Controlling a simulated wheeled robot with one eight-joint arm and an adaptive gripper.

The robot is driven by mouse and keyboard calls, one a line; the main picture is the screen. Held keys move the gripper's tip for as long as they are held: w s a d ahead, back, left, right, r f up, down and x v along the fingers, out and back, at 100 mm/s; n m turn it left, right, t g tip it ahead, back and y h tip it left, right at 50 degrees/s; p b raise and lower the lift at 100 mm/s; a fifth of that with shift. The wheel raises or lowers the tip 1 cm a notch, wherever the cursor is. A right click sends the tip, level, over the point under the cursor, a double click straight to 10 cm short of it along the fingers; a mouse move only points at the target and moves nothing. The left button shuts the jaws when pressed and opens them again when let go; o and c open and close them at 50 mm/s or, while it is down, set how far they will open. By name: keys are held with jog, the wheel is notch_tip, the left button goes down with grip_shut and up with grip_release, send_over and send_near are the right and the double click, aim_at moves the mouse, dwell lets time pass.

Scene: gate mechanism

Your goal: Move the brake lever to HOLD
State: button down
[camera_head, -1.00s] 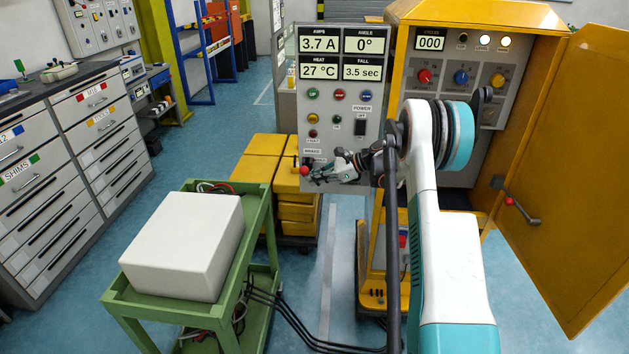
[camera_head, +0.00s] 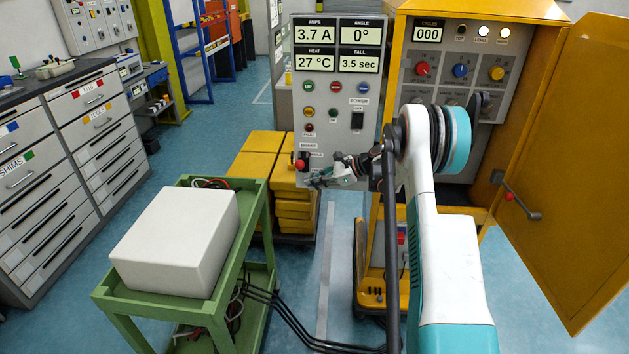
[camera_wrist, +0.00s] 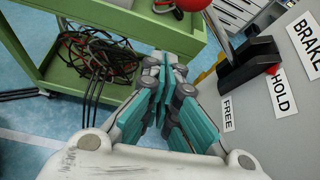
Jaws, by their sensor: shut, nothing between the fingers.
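The brake lever is at the lower left of the control panel (camera_head: 340,100), its red ball knob (camera_head: 302,163) standing out from the face. In the wrist view the red knob (camera_wrist: 191,4) is cut off by the top edge, with a metal shaft (camera_wrist: 221,36) running to a black base (camera_wrist: 248,64). Labels FREE (camera_wrist: 227,113) and HOLD (camera_wrist: 279,93) sit beside the base; I cannot tell the lever's exact setting. My gripper (camera_head: 310,183) is just below the knob. In the wrist view its teal fingers (camera_wrist: 163,65) are shut and empty, left of the lever and apart from it.
A green cart (camera_head: 257,225) carrying a pale box (camera_head: 178,240) stands at left front. Yellow blocks (camera_head: 293,205) are stacked behind it. The yellow cabinet's open door (camera_head: 570,160) hangs at right. Cables (camera_wrist: 95,55) lie on the cart's shelf.

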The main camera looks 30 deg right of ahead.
jog(key=p+v, duration=0.3)
jog(key=v, duration=0.6)
jog(key=shift+d+r, duration=0.25)
jog(key=shift+r, duration=0.2)
jog(key=s+a+r+n+g+h+p, duration=0.1)
jog(key=s+a+r+n+h, duration=0.1)
jog(key=a+r+n, duration=0.45)
jog(key=s+a+r+n+g+h, duration=0.1)
jog(key=s+a+r+n+h, duration=0.2)
jog(key=a+r, duration=0.7)
jog(key=s+a+r+n+h+p, duration=0.1)
jog(key=s+a+r+n+h, duration=0.25)
jog(key=s+a+n, duration=0.65)
jog(key=s+a+f+n+b, duration=0.1)
jog(key=s+n, duration=0.1)
jog(key=s, duration=0.9)
jog(key=s+a+f+n+t+h+b, duration=0.1)
jog(key=s+a+f+n, duration=0.1)
jog(key=s, duration=0.8)
jog(key=shift+s+a, duration=0.3)
jog(key=shift+s, duration=0.1)
